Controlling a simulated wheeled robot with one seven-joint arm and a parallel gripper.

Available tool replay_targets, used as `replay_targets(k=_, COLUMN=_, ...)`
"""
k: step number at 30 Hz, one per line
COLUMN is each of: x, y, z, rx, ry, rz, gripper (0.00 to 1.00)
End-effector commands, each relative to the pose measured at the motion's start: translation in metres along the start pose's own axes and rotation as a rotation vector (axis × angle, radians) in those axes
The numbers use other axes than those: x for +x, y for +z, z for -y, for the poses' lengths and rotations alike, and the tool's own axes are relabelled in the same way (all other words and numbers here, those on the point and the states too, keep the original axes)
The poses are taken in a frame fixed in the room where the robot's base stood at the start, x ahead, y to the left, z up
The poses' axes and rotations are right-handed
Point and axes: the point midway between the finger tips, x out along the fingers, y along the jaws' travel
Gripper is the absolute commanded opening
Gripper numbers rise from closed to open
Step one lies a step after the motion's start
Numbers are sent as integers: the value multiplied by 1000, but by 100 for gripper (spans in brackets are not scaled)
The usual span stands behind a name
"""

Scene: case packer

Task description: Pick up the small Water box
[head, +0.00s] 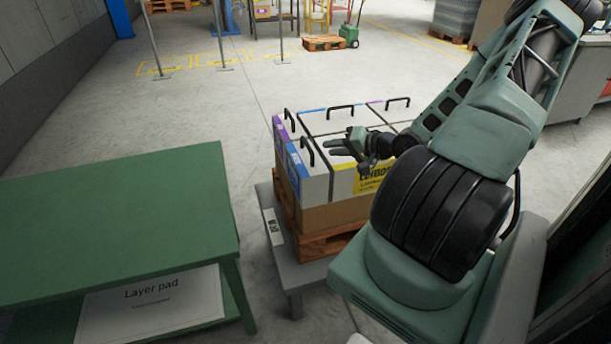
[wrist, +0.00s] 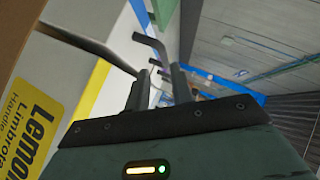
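A block of boxes with black handles stands on a pallet in the head view. A blue-labelled box (head: 313,186) is at its near left corner; its label is too small to read, so I cannot tell whether it is the small Water box. A yellow-labelled Lemon box (head: 345,184) is beside it, and it also fills the left of the wrist view (wrist: 70,75). My gripper (head: 340,147) is just above the box tops, near the handles. In the wrist view my gripper (wrist: 158,85) has its fingers apart, with nothing seen between them.
The wooden pallet (head: 322,246) sits on a grey stand (head: 292,273). A green table (head: 110,210) is at the left, with a layer pad (head: 150,305) on its lower shelf. Grey posts (head: 217,35) stand farther back. Open floor lies behind the boxes.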

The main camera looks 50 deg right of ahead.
Motion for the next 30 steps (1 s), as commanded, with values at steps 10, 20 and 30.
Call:
replay_targets(k=10, x=42, y=0, z=0, rx=-1, ry=0, rz=1, gripper=23)
replay_targets(k=20, x=84, y=-5, z=4, rx=-2, ry=-1, rz=3, gripper=23)
replay_targets(k=30, x=94, y=-6, z=3, rx=-1, ry=2, rz=1, gripper=23)
